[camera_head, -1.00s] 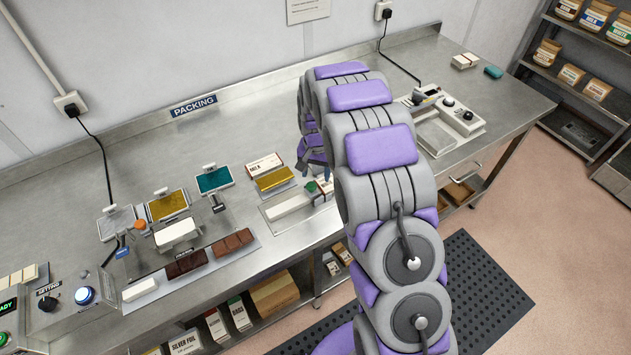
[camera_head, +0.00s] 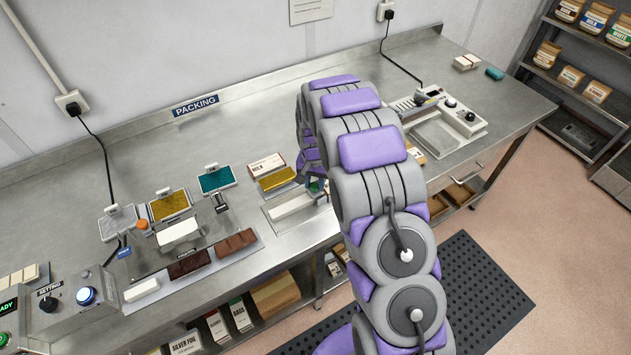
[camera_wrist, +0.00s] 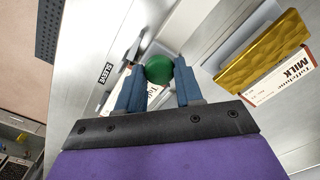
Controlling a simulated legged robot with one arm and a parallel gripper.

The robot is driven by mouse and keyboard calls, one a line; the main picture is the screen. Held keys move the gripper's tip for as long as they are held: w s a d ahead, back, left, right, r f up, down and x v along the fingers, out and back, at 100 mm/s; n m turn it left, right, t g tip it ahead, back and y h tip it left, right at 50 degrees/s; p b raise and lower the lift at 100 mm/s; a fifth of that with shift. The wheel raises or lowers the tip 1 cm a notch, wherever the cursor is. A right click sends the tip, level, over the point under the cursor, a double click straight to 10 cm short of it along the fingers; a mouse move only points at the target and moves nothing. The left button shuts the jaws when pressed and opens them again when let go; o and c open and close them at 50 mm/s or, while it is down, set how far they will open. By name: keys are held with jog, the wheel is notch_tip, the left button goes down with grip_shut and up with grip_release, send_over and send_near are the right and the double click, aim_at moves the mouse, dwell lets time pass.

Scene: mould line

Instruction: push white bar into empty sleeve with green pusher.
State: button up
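The white bar (camera_head: 292,206) lies flat in a shallow metal fixture (camera_head: 273,219) in the head view, left of my arm. In the wrist view, the pusher's round green knob (camera_wrist: 159,68) sits between the blue fingertips of my gripper (camera_wrist: 160,75). The fingers appear to press on it from both sides with no clear gap. A pale printed sleeve (camera_wrist: 147,98) shows partly behind the left finger, near a black "SLEEVE" label (camera_wrist: 106,73). Its opening is hidden. In the head view my arm covers most of the gripper and the sleeve.
Brown bars (camera_head: 235,243) and another white bar (camera_head: 141,289) lie on a tray to the left. A control unit (camera_head: 457,112) stands right of my arm.

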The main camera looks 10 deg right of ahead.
jog(key=shift+s+a, duration=0.1)
jog(key=shift+a, duration=0.35)
jog(key=shift+c, duration=2.2)
jog(key=shift+d, duration=0.15)
grip_shut()
jog(key=shift+d, duration=0.4)
jog(key=s+a, duration=0.1)
jog(key=a, duration=0.3)
jog(key=s+a, duration=0.2)
jog(key=a, duration=0.3)
jog(key=s+a+p, duration=0.1)
jog(key=a, duration=0.4)
jog(key=shift+s+a, duration=0.2)
jog(key=shift+s, duration=0.1)
